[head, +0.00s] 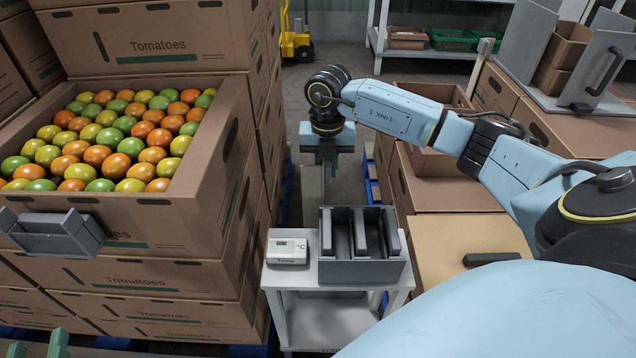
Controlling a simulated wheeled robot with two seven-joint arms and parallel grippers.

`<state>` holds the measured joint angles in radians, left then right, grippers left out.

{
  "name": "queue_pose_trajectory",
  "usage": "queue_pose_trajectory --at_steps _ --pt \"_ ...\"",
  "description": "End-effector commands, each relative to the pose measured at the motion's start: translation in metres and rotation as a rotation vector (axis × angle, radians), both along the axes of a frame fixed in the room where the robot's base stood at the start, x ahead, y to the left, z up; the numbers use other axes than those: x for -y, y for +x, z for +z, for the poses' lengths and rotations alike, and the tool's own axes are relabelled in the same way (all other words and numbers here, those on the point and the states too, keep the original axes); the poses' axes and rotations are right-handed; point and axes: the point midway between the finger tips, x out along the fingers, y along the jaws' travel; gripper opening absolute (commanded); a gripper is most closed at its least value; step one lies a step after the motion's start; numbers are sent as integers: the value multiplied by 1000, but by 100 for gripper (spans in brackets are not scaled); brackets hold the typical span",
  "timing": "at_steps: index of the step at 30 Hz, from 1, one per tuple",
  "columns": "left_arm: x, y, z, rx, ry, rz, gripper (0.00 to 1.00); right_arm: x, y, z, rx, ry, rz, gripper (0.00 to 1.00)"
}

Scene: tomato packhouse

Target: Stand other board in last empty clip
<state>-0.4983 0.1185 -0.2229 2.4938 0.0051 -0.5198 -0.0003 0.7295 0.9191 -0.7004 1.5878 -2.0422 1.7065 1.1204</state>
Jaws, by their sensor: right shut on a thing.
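My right gripper (326,150) is over the aisle behind the small cart, pointing down. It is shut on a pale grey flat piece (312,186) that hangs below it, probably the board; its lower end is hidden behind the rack. A dark grey slotted rack (362,270) stands on the cart, with upright walls and gaps between them. I cannot tell which slots hold a board. A grey bracket (55,238) sits at the front of the tomato box at left. My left gripper (38,348) shows only greenish fingertips at the bottom left edge, apart, with nothing visible between them.
A white temperature display (287,250) sits beside the rack on the grey cart (335,322). Stacked cartons and an open box of tomatoes (205,208) fill the left. Cartons (460,225) and a grey stand (575,95) are at right. A narrow aisle runs behind the cart.

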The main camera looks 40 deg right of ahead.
Motion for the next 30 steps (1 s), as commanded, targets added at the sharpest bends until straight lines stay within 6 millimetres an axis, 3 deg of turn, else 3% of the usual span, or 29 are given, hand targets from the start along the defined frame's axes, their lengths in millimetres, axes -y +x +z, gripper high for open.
queue_pose_trajectory --at_steps 30 --pt "0 0 10 -1 0 0 36 0 -4 4 1 1 0 0"
